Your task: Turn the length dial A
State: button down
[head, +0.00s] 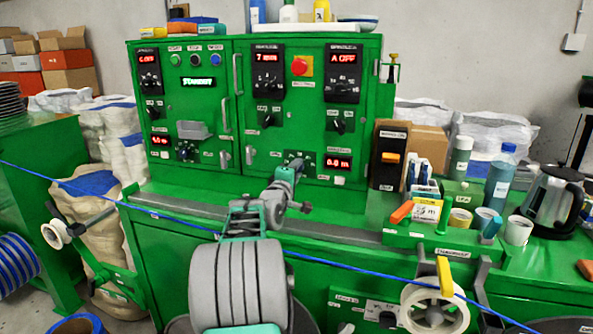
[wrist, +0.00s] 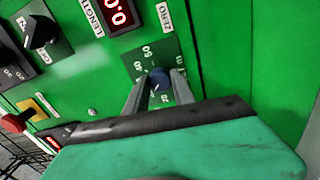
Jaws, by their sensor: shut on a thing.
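The length dial A shows in the wrist view as a dark blue knob (wrist: 159,76) on a green scale plate with white numbers. My gripper (wrist: 160,86) has one grey finger on each side of the knob and is shut on it. In the head view my gripper (head: 291,169) reaches the lower part of the right cabinet, and it mostly hides the knob. Beside the dial, a red display (head: 338,162) reads 0.0. The same display shows in part in the wrist view (wrist: 119,13), next to a LENGTH label.
Black rotary knobs (head: 341,121) and a red button (head: 299,66) sit higher on the cabinet. Another dial (head: 187,151) is on the left cabinet. A blue cable (head: 387,272) crosses in front of the bench. Bottles, cups and a kettle (head: 552,203) stand at right.

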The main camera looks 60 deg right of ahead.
dwell(0.3)
jog(key=c, duration=1.1)
grip_release()
jog(key=shift+o, duration=0.2)
jog(key=s+a+b, duration=0.1)
jog(key=a, duration=0.6)
jog(key=shift+a+f, duration=0.2)
jog(key=shift+a, duration=0.2)
